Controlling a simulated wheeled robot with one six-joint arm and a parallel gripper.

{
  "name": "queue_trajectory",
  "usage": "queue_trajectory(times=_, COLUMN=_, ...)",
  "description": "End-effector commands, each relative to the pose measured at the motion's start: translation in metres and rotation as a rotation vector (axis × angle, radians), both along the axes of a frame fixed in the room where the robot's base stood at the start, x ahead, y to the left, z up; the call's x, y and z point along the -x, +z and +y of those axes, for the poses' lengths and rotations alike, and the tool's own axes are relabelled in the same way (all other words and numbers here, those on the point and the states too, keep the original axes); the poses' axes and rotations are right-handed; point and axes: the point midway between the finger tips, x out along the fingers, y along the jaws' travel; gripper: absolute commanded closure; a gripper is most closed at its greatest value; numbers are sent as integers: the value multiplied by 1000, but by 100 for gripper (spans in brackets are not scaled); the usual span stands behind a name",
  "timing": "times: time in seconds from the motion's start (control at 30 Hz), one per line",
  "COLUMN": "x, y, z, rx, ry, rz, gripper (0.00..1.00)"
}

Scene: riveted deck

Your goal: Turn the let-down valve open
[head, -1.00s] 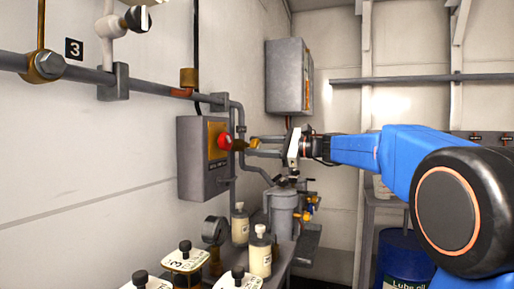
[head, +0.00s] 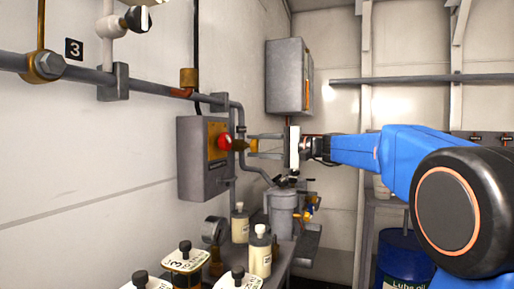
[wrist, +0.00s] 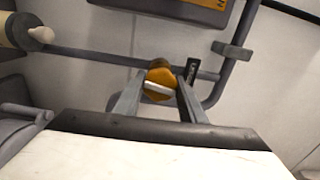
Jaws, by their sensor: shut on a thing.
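The let-down valve's orange-brass handle (head: 241,145) stands out from the pipework beside the grey switch box. In the wrist view the orange handle (wrist: 160,78) lies between my finger ends, with a pale edge on its near side. My gripper (head: 252,145) reaches it from the right, its two grey fingers one above the other, shut on the handle. In the wrist view my gripper (wrist: 165,85) shows both fingers alongside the handle. The valve body behind the handle is mostly hidden.
The grey box (head: 200,172) with a red button (head: 223,140) is close left of the handle. Pipes (head: 236,115) run beside it. Below are a grey canister (head: 283,212), bottles (head: 260,254) and a gauge (head: 214,230). A grey cabinet (head: 285,75) hangs behind.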

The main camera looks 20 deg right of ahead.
Motion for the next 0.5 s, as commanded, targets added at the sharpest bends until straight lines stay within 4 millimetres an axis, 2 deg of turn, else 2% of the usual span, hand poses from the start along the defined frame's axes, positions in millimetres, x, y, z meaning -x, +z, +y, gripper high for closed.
queue_trajectory(times=0.5, x=0, y=-2, z=0, rx=102, ry=2, rz=-136, gripper=86)
